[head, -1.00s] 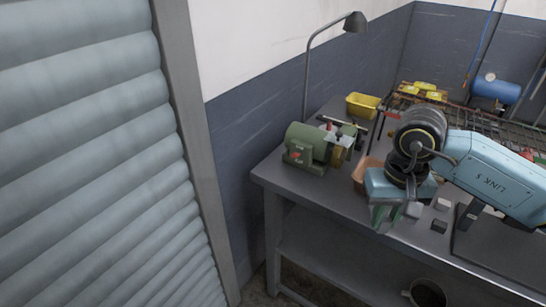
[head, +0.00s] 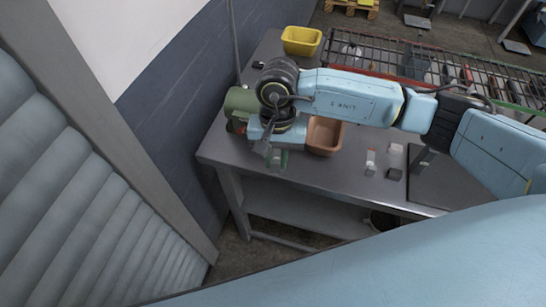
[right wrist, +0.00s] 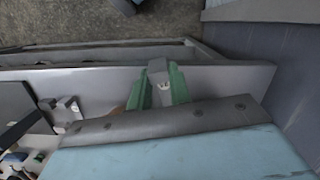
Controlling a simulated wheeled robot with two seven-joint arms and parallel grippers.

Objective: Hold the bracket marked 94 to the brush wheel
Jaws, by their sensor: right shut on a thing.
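My right gripper (head: 275,158) hangs over the bench's front edge, just in front of the green brush machine (head: 239,102). In the right wrist view its green fingers (right wrist: 160,90) are shut on a grey bracket (right wrist: 157,67). A small pale mark shows on the bracket, too small to read. My wrist covers most of the machine, and its brush wheel is hidden. I cannot see the bracket touching the wheel. My left gripper is not in view.
An orange-brown bin (head: 325,136) stands right beside my right gripper. A yellow bin (head: 301,40) is at the back of the grey bench (head: 300,180). Small blocks (head: 371,158) lie farther right. A wire rack (head: 430,65) runs behind. A shutter (head: 75,215) stands at the left.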

